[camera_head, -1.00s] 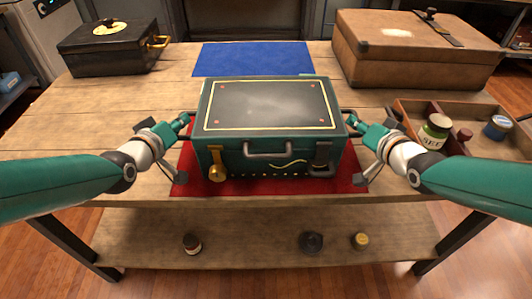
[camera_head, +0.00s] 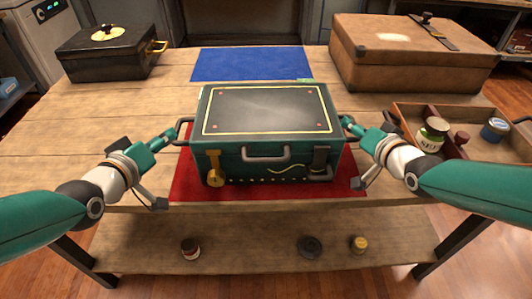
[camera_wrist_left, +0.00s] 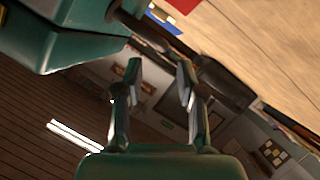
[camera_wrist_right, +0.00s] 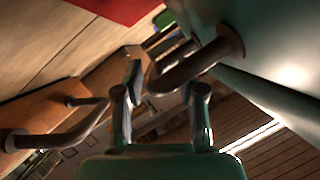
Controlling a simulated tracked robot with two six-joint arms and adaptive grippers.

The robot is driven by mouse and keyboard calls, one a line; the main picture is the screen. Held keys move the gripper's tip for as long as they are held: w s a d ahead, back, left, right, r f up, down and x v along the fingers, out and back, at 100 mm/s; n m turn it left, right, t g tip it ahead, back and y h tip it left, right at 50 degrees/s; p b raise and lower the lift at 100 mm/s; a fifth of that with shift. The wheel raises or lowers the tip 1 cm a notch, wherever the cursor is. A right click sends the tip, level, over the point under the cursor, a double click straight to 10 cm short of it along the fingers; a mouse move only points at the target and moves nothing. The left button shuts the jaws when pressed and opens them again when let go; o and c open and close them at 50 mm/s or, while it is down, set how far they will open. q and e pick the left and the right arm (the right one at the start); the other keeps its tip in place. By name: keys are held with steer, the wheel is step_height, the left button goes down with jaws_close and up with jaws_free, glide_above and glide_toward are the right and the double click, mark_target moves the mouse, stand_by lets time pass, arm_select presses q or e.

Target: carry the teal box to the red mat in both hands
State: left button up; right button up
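The teal box (camera_head: 266,165), with gold trim and a grey front handle, sits upright on the red mat (camera_head: 183,185). The mat shows around its left, right and front sides. My left gripper (camera_head: 170,138) is open, just left of the box's left side handle (camera_head: 182,124). In the left wrist view its fingers (camera_wrist_left: 158,72) are apart with nothing gripped, and the handle (camera_wrist_left: 150,32) lies beyond them. My right gripper (camera_head: 350,124) is at the box's right side. In the right wrist view its fingers (camera_wrist_right: 166,82) are apart, with the side handle (camera_wrist_right: 190,66) at their tips.
A blue mat (camera_head: 252,63) lies empty behind the box. A black case (camera_head: 105,60) stands back left and a brown suitcase (camera_head: 400,65) back right. A wooden tray (camera_head: 465,147) with jars is at right. The table's left part is clear. Small jars stand on the lower shelf.

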steer(key=shift+s+r, duration=0.1)
steer(key=shift+s, duration=0.05)
arm_select(q)
steer(key=v, duration=0.4)
steer(key=shift+s, duration=0.3)
arm_select(e)
steer(key=v, duration=1.1)
steer(key=shift+s, duration=0.3)
